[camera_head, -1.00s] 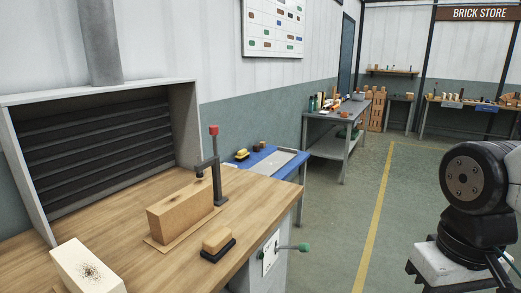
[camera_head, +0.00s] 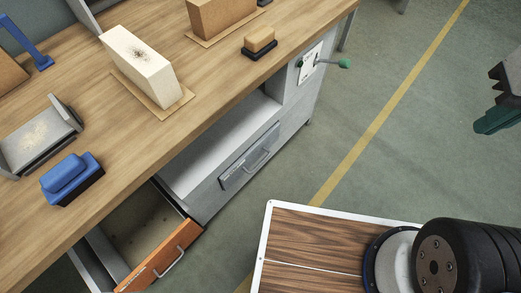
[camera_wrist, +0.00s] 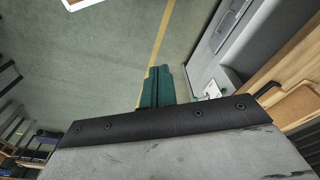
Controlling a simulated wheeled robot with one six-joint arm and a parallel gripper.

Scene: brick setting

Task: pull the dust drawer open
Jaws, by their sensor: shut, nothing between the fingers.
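A bench cabinet has two drawers in the head view. One drawer with an orange front (camera_head: 160,258) and a metal handle stands pulled out at the lower left, and its visible inside looks nearly empty. A grey drawer (camera_head: 248,157) with a bar handle is shut, to the right. I cannot read a label that tells which is the dust drawer. My gripper (camera_head: 492,121) is at the right edge of the head view, over the floor and well apart from both drawers. Its green fingers also show in the wrist view (camera_wrist: 157,88), shut together and empty.
The wooden bench top (camera_head: 215,95) carries a pale brick (camera_head: 138,62), a tan brick (camera_head: 222,15), a brush (camera_head: 260,42) and a blue-handled tool (camera_head: 70,178). A green-knobbed lever (camera_head: 344,63) juts from the cabinet side. Open floor (camera_head: 400,130) lies to the right.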

